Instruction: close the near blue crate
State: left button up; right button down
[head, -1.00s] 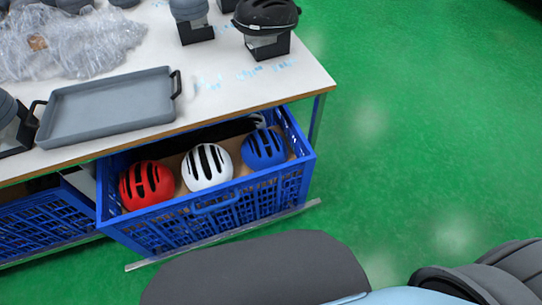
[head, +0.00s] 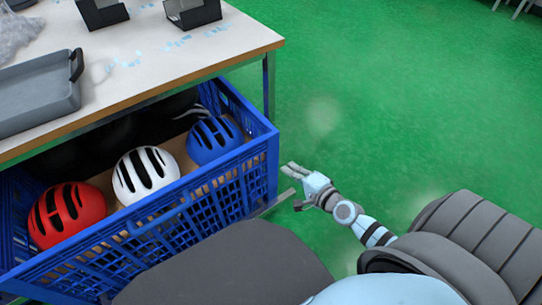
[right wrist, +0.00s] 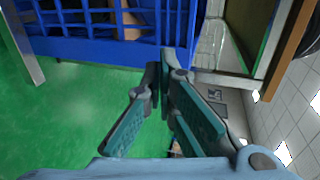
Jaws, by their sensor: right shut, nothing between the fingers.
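The near blue crate (head: 200,198) is pulled out from under the table, with its open top showing. A red helmet (head: 67,211), a white helmet (head: 145,174) and a blue helmet (head: 214,139) lie inside it. My right gripper (head: 288,169) is shut and empty, just right of the crate's right end and apart from it in the head view. In the right wrist view, the shut fingers (right wrist: 165,77) point toward the blue crate wall (right wrist: 100,48); whether they touch it is unclear. My left gripper is out of view.
The white table (head: 140,75) stands over the crate's back part. A grey tray (head: 40,97) and black stands (head: 190,12) are on it. A table leg (head: 268,85) is behind the crate's right end. Green floor (head: 400,110) is clear to the right.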

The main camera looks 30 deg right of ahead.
aim_at(264, 148)
jog(key=x, duration=0.3)
jog(key=b+x, duration=0.1)
jog(key=x, duration=0.2)
jog(key=b+x, duration=0.1)
jog(key=x, duration=0.3)
jog(key=shift+w+r, duration=0.15)
jog(key=shift+r, duration=0.15)
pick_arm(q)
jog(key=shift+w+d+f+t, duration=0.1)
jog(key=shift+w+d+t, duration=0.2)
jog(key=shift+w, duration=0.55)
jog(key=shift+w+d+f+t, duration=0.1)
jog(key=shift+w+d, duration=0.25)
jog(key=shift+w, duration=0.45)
pick_arm(e)
jog(key=shift+w, duration=0.45)
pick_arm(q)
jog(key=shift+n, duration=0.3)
pick_arm(e)
jog(key=shift+w, duration=0.1)
